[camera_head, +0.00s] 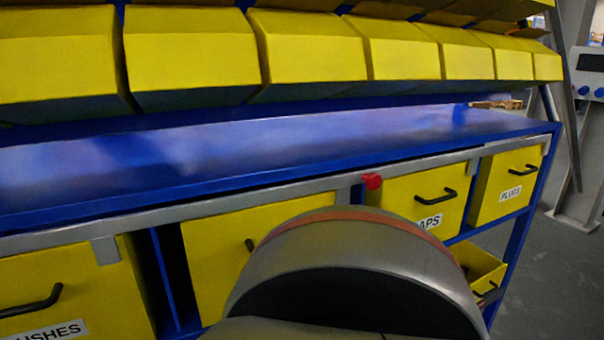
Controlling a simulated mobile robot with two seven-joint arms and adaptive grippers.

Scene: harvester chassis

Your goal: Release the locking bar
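The locking bar (215,207) is a long grey metal strip along the front edge of the blue worktop. It runs across the tops of the yellow drawers from the left edge of the picture to the right end of the bench. Short grey tabs (106,250) hang from it in front of drawer faces. Neither gripper shows. A large grey rounded part with an orange band, seemingly my own arm, fills the bottom centre and hides part of the drawers.
Yellow drawers with black handles include a left one (60,290), one labelled "APS" (405,192) and a far right one (510,175). The blue worktop (250,145) is mostly clear. Yellow bins (310,50) hang above it. A control box (588,75) stands at the right.

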